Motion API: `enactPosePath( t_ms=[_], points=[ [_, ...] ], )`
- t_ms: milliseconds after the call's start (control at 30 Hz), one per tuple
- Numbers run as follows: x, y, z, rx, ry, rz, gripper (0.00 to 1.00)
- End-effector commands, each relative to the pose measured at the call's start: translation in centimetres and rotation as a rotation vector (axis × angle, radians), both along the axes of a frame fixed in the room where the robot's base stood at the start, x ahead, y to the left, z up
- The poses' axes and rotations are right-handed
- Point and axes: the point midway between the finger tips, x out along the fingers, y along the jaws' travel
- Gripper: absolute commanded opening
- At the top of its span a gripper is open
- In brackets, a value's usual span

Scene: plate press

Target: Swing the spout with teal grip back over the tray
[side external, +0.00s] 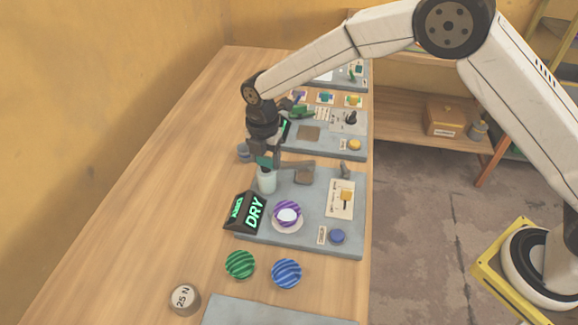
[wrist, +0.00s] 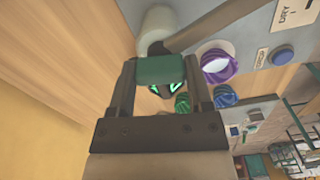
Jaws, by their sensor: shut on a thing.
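My gripper (side external: 265,158) is shut on the teal grip (wrist: 160,69) of the spout. The teal grip sits between the two fingers in the wrist view. The grey-brown spout (side external: 296,164) runs right from the grip, above the grey plate (side external: 270,237). A white cylinder (side external: 267,182) stands just below the grip; it also shows in the wrist view (wrist: 157,24). A small brown square (side external: 303,178), perhaps the tray, lies under the spout's outer part. I cannot tell exactly where the spout's tip is above it.
A purple striped cup (side external: 287,212) stands on a pale saucer, beside a display (side external: 246,212) reading DRY. A blue button (side external: 337,237) and a card (side external: 341,199) are at the right. Green (side external: 240,264) and blue (side external: 286,273) striped objects and a 25 N weight (side external: 184,299) are in front.

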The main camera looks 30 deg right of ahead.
Motion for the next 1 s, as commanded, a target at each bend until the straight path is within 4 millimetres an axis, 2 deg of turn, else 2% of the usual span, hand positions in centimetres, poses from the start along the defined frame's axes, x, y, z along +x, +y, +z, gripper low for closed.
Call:
enactPosePath(
  t_ms=[333, 867, 900, 967, 1000],
  points=[
    [0.03, 0.03, 0.12, 0.001, -0.001, 0.177, 0.0],
    [0.04, 0.04, 0.13, -0.001, -0.002, 0.213, 0.0],
    [0.04, 0.04, 0.12, -0.001, -0.002, 0.213, 0.77],
    [0.04, 0.04, 0.11, 0.0, -0.001, 0.212, 0.96],
    [0.03, 0.03, 0.1, 0.0, -0.001, 0.211, 1.0]
  ],
)
